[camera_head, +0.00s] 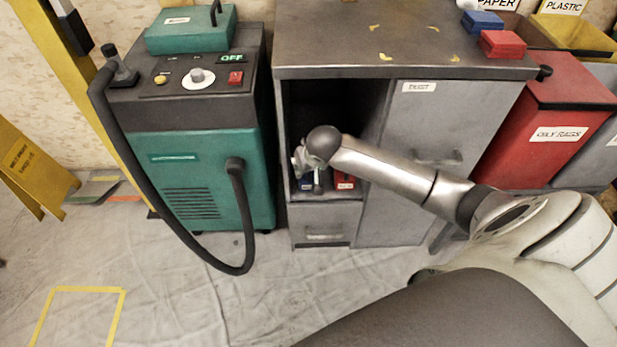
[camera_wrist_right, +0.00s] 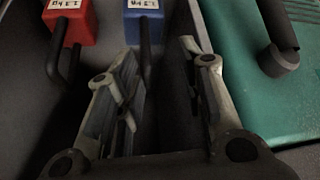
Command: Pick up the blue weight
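The blue weight (camera_head: 306,184) sits low inside the open compartment of the grey cabinet, partly hidden by my right gripper. It also shows at the top of the right wrist view (camera_wrist_right: 143,22), with a white label and a dark handle. My right gripper (camera_head: 302,158) reaches into the compartment. In the wrist view the right gripper (camera_wrist_right: 160,60) is open with its fingers apart and nothing clearly held. The handle appears close to the left-hand finger; I cannot tell if they touch. My left gripper is not in view.
A red weight (camera_head: 344,182) sits just right of the blue one. The grey cabinet (camera_head: 400,72) has a side wall close to the gripper. A green machine (camera_head: 205,170) with a hose stands left. A red bin (camera_head: 545,110) stands right. Blue and red blocks lie on the cabinet top.

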